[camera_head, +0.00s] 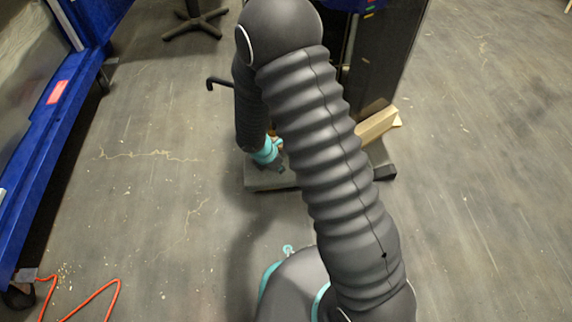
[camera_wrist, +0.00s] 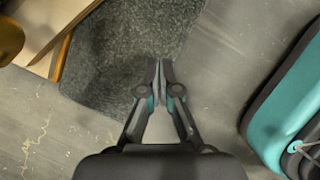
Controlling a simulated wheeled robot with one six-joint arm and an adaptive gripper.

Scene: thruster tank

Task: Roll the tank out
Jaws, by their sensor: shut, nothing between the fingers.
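A blue frame with a clear or shiny panel (camera_head: 45,125), probably the tank, stands along the left edge. A red label is on its rail, and a dark caster (camera_head: 18,297) shows under its near end. My gripper (camera_head: 280,168) is well to the right of this frame, low over a grey slab-like base (camera_head: 262,182). In the wrist view my gripper (camera_wrist: 160,72) has its fingers together with nothing between them, against the speckled grey slab (camera_wrist: 125,50). Whether the fingertips touch the slab is unclear. My arm hides much of the middle.
A dark upright cabinet or stand (camera_head: 385,55) rises behind my arm, with pale wood pieces (camera_head: 376,125) at its foot. A bent dark handle or rod (camera_head: 222,83) sticks out left. An orange cable (camera_head: 95,297) lies at lower left. The right floor is clear.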

